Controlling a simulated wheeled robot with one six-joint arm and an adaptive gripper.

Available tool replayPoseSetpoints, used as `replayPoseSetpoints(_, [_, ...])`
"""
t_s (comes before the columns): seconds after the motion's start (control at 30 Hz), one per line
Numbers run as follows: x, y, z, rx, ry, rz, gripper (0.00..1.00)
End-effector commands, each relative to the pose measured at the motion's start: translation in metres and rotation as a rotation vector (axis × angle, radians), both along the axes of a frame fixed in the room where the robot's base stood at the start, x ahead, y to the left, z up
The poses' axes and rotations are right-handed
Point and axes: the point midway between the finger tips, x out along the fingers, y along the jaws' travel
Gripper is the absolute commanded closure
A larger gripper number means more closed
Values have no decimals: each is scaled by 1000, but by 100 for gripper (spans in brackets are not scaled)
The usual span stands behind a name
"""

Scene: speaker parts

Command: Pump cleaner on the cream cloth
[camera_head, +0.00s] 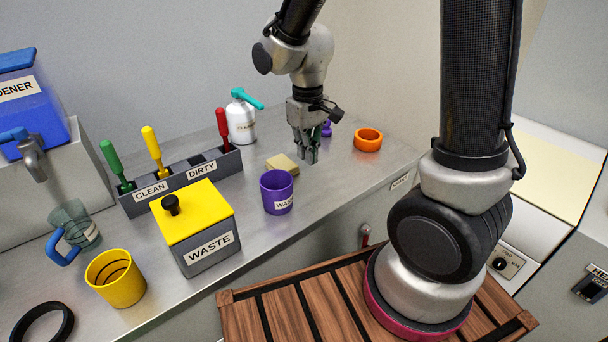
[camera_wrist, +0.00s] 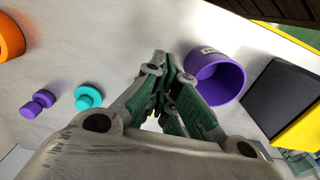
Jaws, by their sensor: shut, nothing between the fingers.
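The cleaner is a white labelled bottle (camera_head: 241,122) with a teal pump head (camera_head: 246,97), upright at the back of the counter. The cream cloth (camera_head: 281,164) looks like a small flat beige pad in front of the bottle, partly behind the purple cup. My gripper (camera_head: 308,158) points down just right of the cloth, low over the counter; I cannot tell whether it touches the surface. Its fingers are closed and empty, also in the wrist view (camera_wrist: 168,80). I cannot make out the bottle or the cloth in the wrist view.
A purple cup (camera_head: 277,193) stands close in front of the cloth, with a yellow-lidded waste box (camera_head: 205,240) to its left. An orange ring (camera_head: 368,140) is at right. Small teal (camera_wrist: 88,97) and purple (camera_wrist: 37,103) pieces stand beside the gripper. A tool rack (camera_head: 183,181) lies left.

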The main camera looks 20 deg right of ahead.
Motion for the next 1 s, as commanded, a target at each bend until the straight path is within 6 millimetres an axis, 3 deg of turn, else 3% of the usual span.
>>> replayPoseSetpoints(0.17, [0, -1, -20, 0, 0, -5, 100])
replayPoseSetpoints(0.57, [-1, -1, -103, -1, 3, -5, 100])
replayPoseSetpoints(0.73, [27, 8, -99, 1, -4, -5, 100])
replayPoseSetpoints(1.0, [39, 12, -99, 1, -3, -5, 100])
